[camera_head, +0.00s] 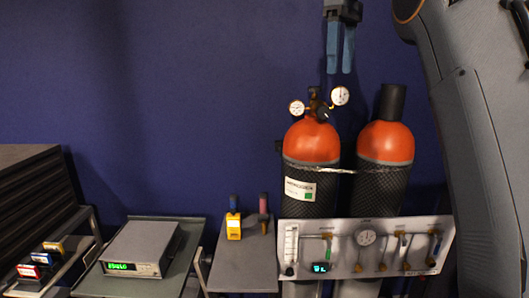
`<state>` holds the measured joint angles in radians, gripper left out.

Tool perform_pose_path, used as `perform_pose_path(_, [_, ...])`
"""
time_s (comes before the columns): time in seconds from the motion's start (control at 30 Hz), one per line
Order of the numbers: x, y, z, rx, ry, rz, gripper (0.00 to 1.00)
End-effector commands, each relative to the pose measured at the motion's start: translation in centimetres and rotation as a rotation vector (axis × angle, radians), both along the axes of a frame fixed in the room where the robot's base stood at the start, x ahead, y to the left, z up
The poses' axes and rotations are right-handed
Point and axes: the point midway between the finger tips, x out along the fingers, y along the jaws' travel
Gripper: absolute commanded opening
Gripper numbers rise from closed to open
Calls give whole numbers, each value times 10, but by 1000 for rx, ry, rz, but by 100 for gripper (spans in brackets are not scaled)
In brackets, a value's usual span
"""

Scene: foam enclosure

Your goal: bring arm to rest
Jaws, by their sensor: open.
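My gripper (340,70) hangs at the top of the view, right of the middle, with its two blue fingers pointing down. The fingers are a little apart, and nothing shows between them. In the picture it is above the pressure gauges and the two gas cylinders, apart from them. A large grey link of my arm fills the right side of the view. The joints between that link and the gripper are out of view.
Two orange-topped cylinders (312,143) (385,143) stand behind a gauge panel (345,256). A yellow device (234,226) stands on a small grey shelf (243,268). A grey meter (141,248) sits further left, near small coloured boxes (41,259). The blue wall (190,90) is bare.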

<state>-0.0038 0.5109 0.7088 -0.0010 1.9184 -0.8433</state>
Motion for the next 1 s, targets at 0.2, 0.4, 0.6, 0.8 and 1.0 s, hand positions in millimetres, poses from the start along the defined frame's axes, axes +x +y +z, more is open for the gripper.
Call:
perform_pose_path(0.2, [5,-1,-25,0,-3,-38,60])
perform_pose_path(0.4, [10,0,-58,2,-9,-87,60])
perform_pose_path(0.6, [12,0,-109,4,-18,-163,60])
perform_pose_path(0.8, [0,0,-198,8,-35,-287,60])
perform_pose_path(1.0, [-38,0,-301,18,-57,-437,60])
